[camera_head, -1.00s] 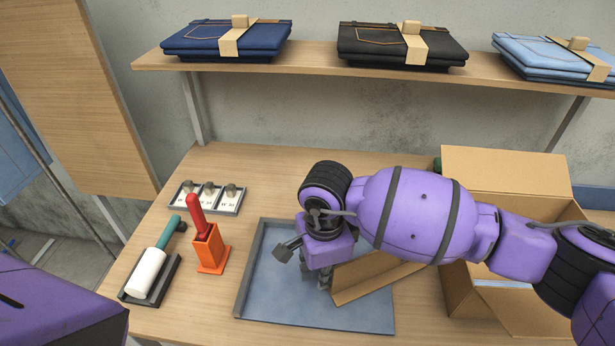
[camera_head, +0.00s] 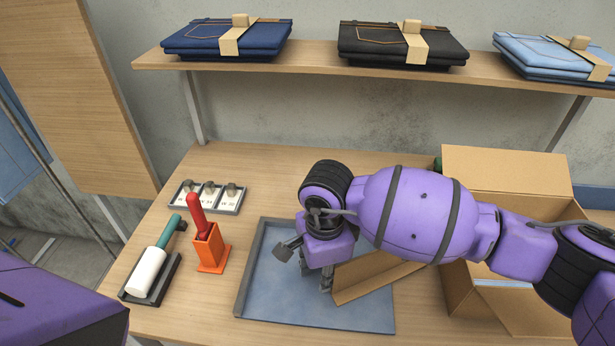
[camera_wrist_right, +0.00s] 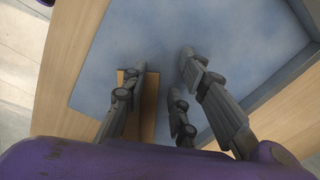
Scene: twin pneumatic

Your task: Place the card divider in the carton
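The open cardboard carton (camera_head: 468,285) stands at the right of the table, partly hidden behind my right arm. A flat brown cardboard piece (camera_head: 372,281) slopes from the carton's left side over the tray; I cannot tell whether it is a carton flap or the card divider. No other card divider is identifiable. My left gripper is outside the view.
An orange holder with a red-handled tool (camera_head: 208,248), a white roller (camera_head: 147,272) on a dark tray and a stamp rack (camera_head: 208,196) stand left of the tray. Folded jeans (camera_head: 228,40) lie on the shelf (camera_head: 300,70) above. The table behind the tray is clear.

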